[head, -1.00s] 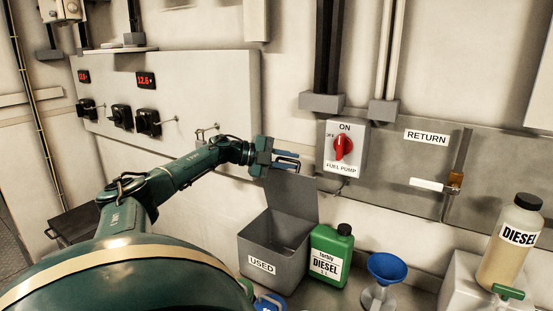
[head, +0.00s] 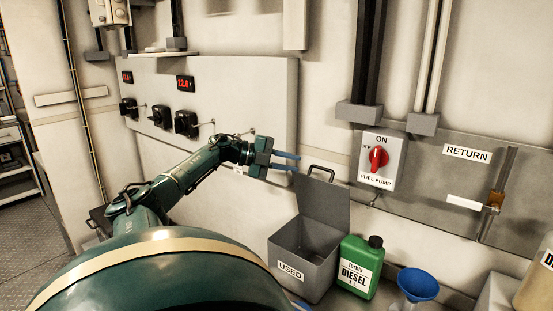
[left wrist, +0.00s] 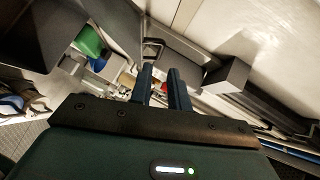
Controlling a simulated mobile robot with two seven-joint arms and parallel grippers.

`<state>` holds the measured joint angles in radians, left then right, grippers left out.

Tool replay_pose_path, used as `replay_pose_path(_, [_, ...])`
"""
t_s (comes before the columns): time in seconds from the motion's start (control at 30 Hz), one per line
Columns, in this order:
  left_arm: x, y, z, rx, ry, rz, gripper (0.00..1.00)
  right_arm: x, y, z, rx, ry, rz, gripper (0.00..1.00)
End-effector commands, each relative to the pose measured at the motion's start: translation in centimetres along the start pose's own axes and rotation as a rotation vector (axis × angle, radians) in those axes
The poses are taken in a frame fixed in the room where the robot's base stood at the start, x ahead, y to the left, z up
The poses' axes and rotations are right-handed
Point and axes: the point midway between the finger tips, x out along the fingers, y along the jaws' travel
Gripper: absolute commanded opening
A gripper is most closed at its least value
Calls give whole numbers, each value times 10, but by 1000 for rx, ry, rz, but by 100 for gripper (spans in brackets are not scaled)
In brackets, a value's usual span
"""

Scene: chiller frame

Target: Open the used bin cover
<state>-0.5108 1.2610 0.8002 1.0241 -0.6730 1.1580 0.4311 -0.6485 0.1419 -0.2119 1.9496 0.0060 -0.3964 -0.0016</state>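The grey used bin (head: 290,248), with a white USED label, stands at the lower middle of the head view. Its cover (head: 322,203) is open and stands upright at the back of the bin. The cover's dark loop handle (head: 321,173) is at its top edge. My left gripper (head: 298,163) is open and empty, just left of the handle and apart from it. Its two blue fingers (left wrist: 160,80) also show in the left wrist view, with a gap between them. My right gripper is not in view.
A green diesel can (head: 358,266) stands right of the bin, then a blue funnel (head: 418,284). A diesel bottle (head: 537,285) is cut off at the right edge.

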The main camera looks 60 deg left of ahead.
Motion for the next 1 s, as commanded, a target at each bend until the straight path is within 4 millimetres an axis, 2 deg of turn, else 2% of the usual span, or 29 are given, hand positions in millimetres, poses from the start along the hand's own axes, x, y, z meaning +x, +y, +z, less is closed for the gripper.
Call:
replay_pose_path(0.1, [-18, 1, 1, -3, -3, -1, 18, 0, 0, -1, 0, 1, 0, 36])
replay_pose_path(0.3, [-34, 1, 0, -1, -2, 1, 18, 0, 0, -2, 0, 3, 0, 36])
replay_pose_path(1.0, [-35, 0, 0, -1, -1, 1, 18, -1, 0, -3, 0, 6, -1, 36])
